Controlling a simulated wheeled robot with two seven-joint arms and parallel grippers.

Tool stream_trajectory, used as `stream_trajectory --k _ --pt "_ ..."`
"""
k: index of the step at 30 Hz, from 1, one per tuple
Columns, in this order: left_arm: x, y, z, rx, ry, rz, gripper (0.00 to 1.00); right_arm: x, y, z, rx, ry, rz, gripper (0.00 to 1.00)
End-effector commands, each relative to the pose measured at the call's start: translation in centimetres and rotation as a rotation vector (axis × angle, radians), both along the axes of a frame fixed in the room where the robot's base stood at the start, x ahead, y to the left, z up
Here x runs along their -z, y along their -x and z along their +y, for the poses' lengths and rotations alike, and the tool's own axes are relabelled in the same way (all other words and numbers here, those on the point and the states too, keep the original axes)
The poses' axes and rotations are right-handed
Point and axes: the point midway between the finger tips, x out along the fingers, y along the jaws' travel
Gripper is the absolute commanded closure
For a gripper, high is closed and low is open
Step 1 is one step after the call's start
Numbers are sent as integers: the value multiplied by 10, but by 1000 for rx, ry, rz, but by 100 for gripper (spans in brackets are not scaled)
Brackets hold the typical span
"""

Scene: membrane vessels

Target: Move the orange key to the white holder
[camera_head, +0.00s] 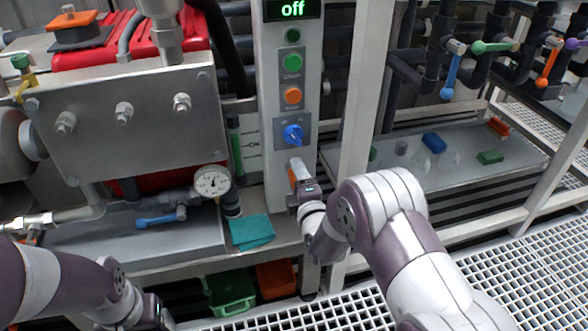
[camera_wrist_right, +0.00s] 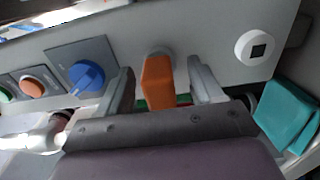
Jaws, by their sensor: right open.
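The orange key (camera_wrist_right: 158,84) sits in a round grey socket on the control panel, below the blue knob (camera_head: 293,135). My right gripper (camera_wrist_right: 161,74) is open, with one finger on each side of the key and visible gaps between. In the head view the right gripper (camera_head: 299,175) is at the panel's lower part and partly covers the key. The white holder (camera_wrist_right: 257,48), a round piece with a dark square hole, is on the same panel, right of the key in the wrist view. My left gripper (camera_head: 153,314) is at the bottom edge, its fingers not clear.
The panel (camera_head: 272,60) also carries a green button (camera_head: 292,62), an orange button (camera_head: 292,95) and a display reading "off". A teal cloth-like item (camera_head: 251,231) lies beside the panel's foot. A pressure gauge (camera_head: 212,182) and a blue-handled valve (camera_head: 160,218) stand to the left.

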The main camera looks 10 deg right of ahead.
Motion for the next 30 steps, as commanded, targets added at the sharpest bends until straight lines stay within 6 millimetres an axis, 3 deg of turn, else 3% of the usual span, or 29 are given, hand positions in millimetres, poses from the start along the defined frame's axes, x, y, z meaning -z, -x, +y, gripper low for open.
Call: stream_trajectory --k 10,16,30 --pt "-1 0 0 0 0 0 26 0 0 0 0 0 0 34" --pt "-1 0 0 0 0 0 26 0 0 0 0 0 0 99" --pt "-6 0 0 0 0 0 26 -1 13 0 0 0 -1 100"
